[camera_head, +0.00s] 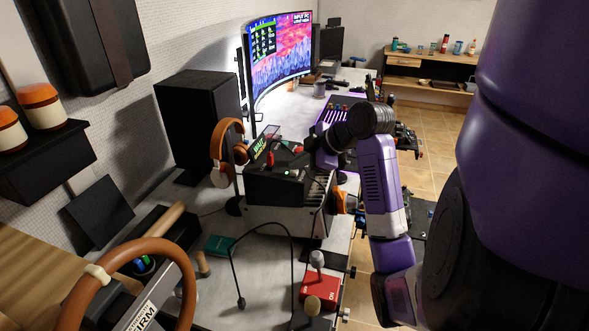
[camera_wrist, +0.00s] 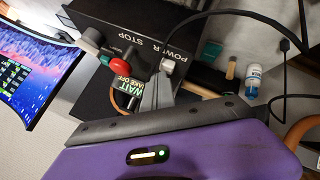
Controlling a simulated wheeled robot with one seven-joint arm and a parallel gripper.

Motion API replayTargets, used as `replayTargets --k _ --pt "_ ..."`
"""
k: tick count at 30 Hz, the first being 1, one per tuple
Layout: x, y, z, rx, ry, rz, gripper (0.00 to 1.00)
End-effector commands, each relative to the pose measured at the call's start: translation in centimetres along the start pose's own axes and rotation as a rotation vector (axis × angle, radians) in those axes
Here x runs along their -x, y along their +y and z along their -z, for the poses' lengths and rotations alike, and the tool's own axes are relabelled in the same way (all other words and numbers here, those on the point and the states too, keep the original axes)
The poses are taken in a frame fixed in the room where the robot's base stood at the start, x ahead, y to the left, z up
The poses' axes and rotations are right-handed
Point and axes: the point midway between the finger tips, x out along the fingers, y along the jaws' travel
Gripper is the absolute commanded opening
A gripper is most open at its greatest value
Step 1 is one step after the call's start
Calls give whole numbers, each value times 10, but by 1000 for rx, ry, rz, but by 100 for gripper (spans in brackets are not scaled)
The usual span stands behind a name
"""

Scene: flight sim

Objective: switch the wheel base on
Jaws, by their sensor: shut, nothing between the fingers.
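A black control box (camera_head: 262,188) stands on the desk in the middle of the head view. In the wrist view the box (camera_wrist: 125,30) is marked POWER and STOP. It has a red mushroom button (camera_wrist: 128,58) by STOP and a small silver switch (camera_wrist: 167,66) by POWER. My gripper (camera_wrist: 158,88) is shut and empty, its tips close to the silver switch; I cannot tell if they touch. In the head view my gripper is by the box, its tips hard to make out. A brown steering wheel (camera_head: 75,292) is at the lower left.
A small WAIT sign (camera_head: 259,150) stands by the box. An orange headphone set (camera_head: 221,150) hangs behind it. A loose black cable (camera_head: 235,280) and a red switch box (camera_head: 318,287) lie nearer the front. A speaker (camera_head: 197,120) and curved monitor (camera_head: 278,50) stand behind.

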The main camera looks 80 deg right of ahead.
Motion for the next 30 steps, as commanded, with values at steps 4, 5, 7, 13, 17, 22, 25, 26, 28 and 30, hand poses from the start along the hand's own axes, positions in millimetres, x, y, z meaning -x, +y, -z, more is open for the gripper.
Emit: replayTargets --k 4,5,7,13,17,22,25,26,28,30 --pt "1 0 1 1 1 0 0" --pt "1 1 1 1 1 -1 0" --pt "4 3 3 1 1 -1 0" --pt "16 12 13 2 2 -1 0" --pt "25 18 19 2 2 -1 0" --pt "36 26 27 2 2 -2 0" --pt "41 30 31 2 2 -2 0" --pt "42 31 32 2 2 -2 0" --pt "43 31 32 2 1 -2 0" --pt "42 31 32 2 1 -1 0"
